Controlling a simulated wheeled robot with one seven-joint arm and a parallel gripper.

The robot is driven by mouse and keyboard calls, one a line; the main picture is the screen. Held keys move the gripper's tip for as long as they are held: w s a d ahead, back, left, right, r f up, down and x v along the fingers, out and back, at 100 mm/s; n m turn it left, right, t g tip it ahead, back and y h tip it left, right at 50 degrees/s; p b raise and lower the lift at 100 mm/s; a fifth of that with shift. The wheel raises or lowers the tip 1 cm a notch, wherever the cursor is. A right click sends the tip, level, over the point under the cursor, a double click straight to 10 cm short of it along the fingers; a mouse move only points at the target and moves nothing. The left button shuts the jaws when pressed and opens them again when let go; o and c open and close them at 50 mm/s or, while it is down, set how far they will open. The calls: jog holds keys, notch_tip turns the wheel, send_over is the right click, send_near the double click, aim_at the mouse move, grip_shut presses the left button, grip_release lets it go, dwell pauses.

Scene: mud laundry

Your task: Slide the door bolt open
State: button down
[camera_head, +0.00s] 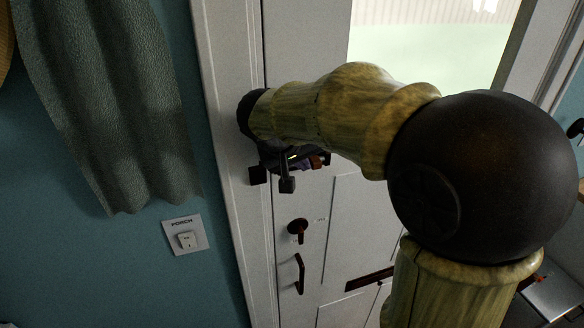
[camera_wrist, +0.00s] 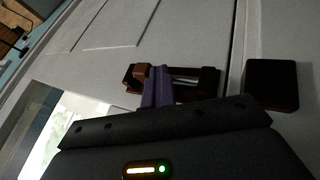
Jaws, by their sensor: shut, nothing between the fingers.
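The door bolt (camera_wrist: 211,78) is a dark brown fitting with a silver rod on the white door. In the wrist view its brown knob (camera_wrist: 139,72) is at the left end, beside my fingers. A dark square keeper (camera_wrist: 272,86) is on the frame, across the door gap. No rod shows across that gap. My gripper (camera_wrist: 158,84) has purple fingers, shut and empty, just right of the knob and over the bolt; I cannot tell if they touch it. In the head view the keeper (camera_head: 257,175) shows, and my arm and wrist hide most of the bolt.
The white door (camera_head: 340,225) has a dark round lock (camera_head: 298,227), a pull handle (camera_head: 299,274) and a mail slot (camera_head: 370,279) below the bolt. A green cloth (camera_head: 115,110) hangs on the left wall above a switch plate (camera_head: 186,235).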

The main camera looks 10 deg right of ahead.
jog(key=shift+s+d, duration=0.1)
dwell(0.3)
jog(key=s+a+r+b, duration=0.3)
jog(key=s+a+r, duration=0.2)
jog(key=a+r, duration=0.3)
jog(key=shift+b, duration=0.35)
jog(key=shift+a+f, duration=0.1)
